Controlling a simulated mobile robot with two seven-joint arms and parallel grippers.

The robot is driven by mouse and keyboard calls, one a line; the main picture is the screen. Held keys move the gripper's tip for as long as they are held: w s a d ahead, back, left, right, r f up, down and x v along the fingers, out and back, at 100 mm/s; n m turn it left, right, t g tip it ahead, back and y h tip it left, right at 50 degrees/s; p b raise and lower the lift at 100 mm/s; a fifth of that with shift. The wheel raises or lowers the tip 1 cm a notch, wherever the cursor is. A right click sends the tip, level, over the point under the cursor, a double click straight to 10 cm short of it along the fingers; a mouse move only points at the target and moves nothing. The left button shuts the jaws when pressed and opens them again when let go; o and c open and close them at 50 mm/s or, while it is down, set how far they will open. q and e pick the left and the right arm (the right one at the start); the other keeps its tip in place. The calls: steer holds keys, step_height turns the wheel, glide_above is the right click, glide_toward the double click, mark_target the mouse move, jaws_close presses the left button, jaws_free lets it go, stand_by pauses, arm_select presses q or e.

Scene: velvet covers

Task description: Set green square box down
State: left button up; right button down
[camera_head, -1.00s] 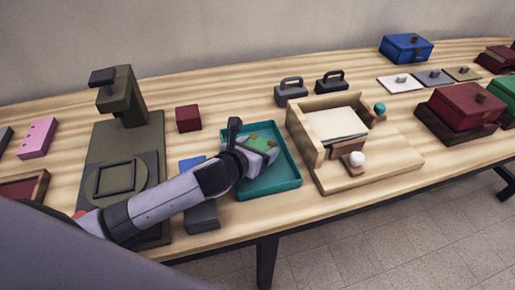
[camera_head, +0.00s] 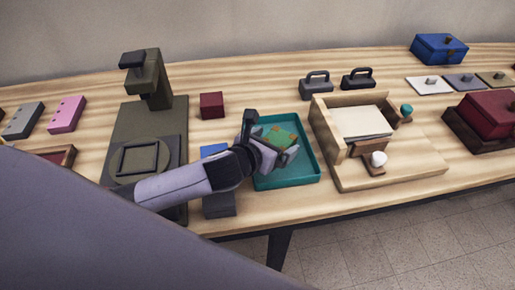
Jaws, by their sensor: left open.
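The green square box (camera_head: 277,137) with orange-brown spots lies inside the teal tray (camera_head: 312,163), toward its middle. My left gripper (camera_head: 272,140) reaches over the tray's left wall from the left. Its jaws are open at the green box, one finger behind the box and one in front of it. The gripper hides part of the box and of the tray floor. I cannot tell whether a finger still touches the box. My right gripper is not in the picture.
A wooden fixture (camera_head: 400,178) with a white knob stands close right of the tray. An olive press (camera_head: 147,120) stands left, with a blue block (camera_head: 214,151) and a dark red cube (camera_head: 211,105) between. Two handled dark blocks stand behind. The tray's right half is clear.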

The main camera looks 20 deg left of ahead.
arm_select(q)
steer(key=v, duration=0.9)
steer(key=shift+p, duration=0.3)
